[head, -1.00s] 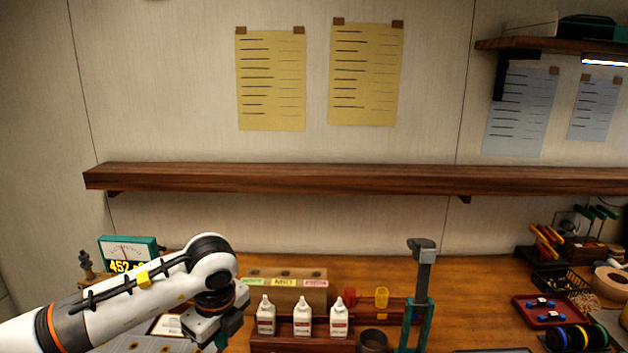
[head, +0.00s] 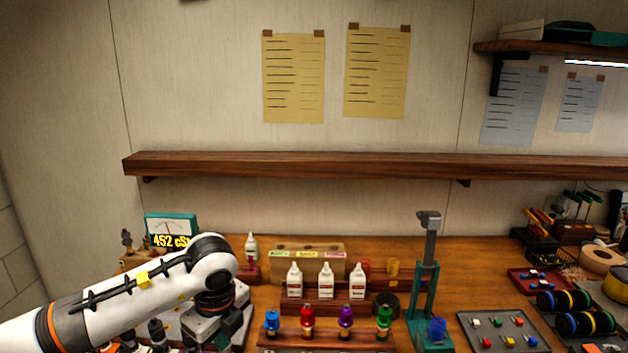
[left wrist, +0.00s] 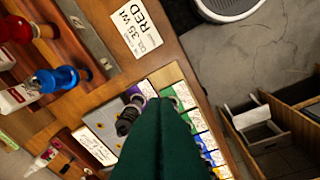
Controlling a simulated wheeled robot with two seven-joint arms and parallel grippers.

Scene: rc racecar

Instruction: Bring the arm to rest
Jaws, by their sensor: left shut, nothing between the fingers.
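My left arm comes in from the lower left in the head view, bent with its wrist pointing down. My left gripper (head: 232,326) hangs at the wrist's lower end, over the left part of the bench. In the left wrist view its green fingers (left wrist: 160,104) are pressed together with nothing between them. How high the fingers are above the bench is unclear. My right arm and gripper are not in view.
A rack with several coloured-cap bottles (head: 326,335) stands right of the gripper. Behind it are white bottles (head: 326,281). A green press stand (head: 424,290) stands farther right, and a viscosity meter (head: 170,230) at the back left. A wooden shelf (head: 380,165) spans the wall.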

